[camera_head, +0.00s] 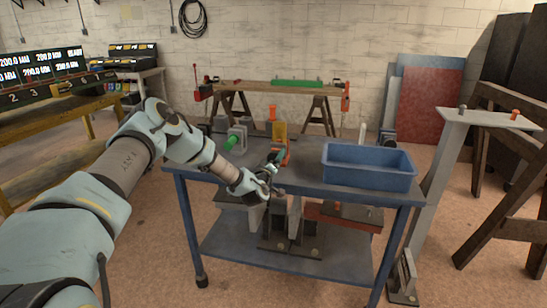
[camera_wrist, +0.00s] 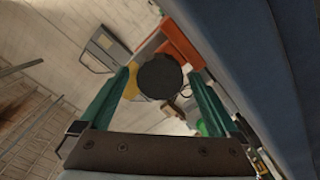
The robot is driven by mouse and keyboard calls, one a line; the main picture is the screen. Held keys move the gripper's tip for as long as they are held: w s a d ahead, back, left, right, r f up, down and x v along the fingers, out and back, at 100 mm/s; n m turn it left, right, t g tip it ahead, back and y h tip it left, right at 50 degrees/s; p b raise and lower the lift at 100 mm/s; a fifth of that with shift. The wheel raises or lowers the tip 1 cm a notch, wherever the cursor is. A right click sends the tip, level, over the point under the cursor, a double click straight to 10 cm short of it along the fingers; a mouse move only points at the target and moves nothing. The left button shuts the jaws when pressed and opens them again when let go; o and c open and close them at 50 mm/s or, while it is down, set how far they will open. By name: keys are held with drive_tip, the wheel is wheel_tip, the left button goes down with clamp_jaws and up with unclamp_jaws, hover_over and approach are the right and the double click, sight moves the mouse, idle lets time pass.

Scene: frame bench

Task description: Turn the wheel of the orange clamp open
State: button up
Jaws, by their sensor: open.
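The orange clamp (camera_head: 283,146) stands on the blue-grey bench, with an upright yellow part (camera_head: 280,128) behind it. In the wrist view its orange body (camera_wrist: 181,44) lies beyond a dark round disc (camera_wrist: 160,77), which appears to be its wheel. My gripper (camera_head: 275,159) is at the clamp's near side. In the wrist view its two teal fingers stand apart, one on each side of the disc, with a narrow gap showing on both sides. I see no grip on the wheel. The wheel is hard to make out in the head view.
A blue bin (camera_head: 368,181) stands on the bench to the right. A grey clamp with a green handle (camera_head: 232,142) stands to the left. A grey post (camera_head: 433,175) rises beyond the bench's right end. Bare bench top shows between the clamp and bin.

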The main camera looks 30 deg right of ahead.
drive_tip(key=shift+w+d, duration=0.25)
drive_tip(key=shift+w, duration=0.05)
drive_tip(key=c, duration=1.4)
